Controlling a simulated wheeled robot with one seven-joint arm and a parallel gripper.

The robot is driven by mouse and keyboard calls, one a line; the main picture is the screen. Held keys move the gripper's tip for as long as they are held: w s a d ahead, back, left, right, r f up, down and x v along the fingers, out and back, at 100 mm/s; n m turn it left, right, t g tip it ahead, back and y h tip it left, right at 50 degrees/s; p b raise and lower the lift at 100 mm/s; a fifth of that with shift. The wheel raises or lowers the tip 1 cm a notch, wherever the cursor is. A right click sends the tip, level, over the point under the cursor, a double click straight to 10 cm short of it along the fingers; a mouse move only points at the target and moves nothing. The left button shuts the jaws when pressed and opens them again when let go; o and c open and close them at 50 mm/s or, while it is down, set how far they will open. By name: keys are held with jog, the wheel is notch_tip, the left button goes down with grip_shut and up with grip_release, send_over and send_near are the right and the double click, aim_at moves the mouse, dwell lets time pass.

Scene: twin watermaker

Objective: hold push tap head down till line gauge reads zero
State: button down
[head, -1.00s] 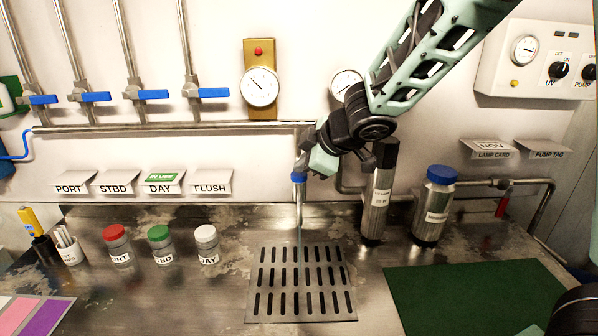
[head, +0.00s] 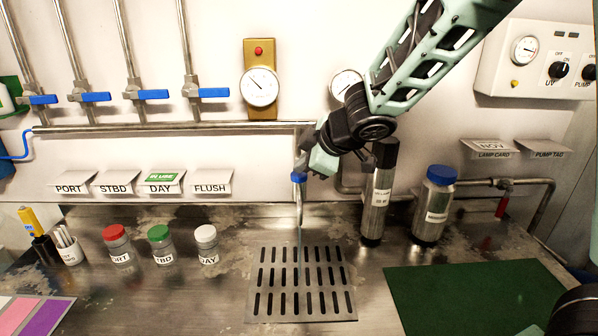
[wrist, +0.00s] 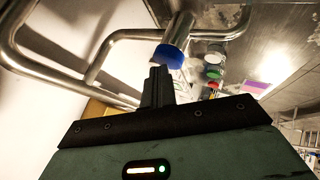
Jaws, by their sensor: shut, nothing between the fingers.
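The push tap (head: 299,205) stands on the pipe's right end with a blue head (head: 299,178). A thin stream falls from its spout onto the slotted drain. My gripper (head: 303,165) is at the top of the tap, mostly hidden by its own wrist in the head view. In the wrist view my shut, empty fingers (wrist: 157,80) lie right at the blue head (wrist: 168,57); firm contact is hard to tell. A round gauge (head: 260,87) sits on a brass plate, needle toward upper left. A second gauge (head: 346,84) is partly covered by my arm. Neither carries a readable name.
Dark cylinder (head: 378,195) and blue-capped canister (head: 434,205) stand close right of the tap. Several blue-handled valves (head: 205,92) line the wall at left. Capped sample jars (head: 160,246) stand left of the drain grate (head: 300,312). A green mat (head: 470,295) lies clear at right.

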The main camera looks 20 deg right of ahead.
aim_at(303, 176)
dwell(0.3)
jog(key=shift+r+p, duration=0.95)
jog(key=shift+p, duration=0.1)
notch_tip(303, 176, up, 5)
jog(key=p, duration=0.5)
dwell(0.8)
jog(key=s+a+f+m+g+h+b, duration=0.1)
jog(key=s+a+f+m+g, duration=0.1)
jog(key=s, duration=0.8)
jog(key=s+a+f+m+g+h+b, duration=0.1)
jog(key=s+a+f+m+g, duration=0.1)
jog(key=s, duration=0.9)
jog(key=s+a+f+m+g+h+b, duration=0.1)
jog(key=s+a+f+m+g+b, duration=0.1)
jog(key=s, duration=0.9)
notch_tip(303, 176, down, 3)
jog(key=shift+s+a+r+g, duration=0.2)
jog(key=shift+a+g, duration=0.25)
jog(key=shift+g, duration=0.75)
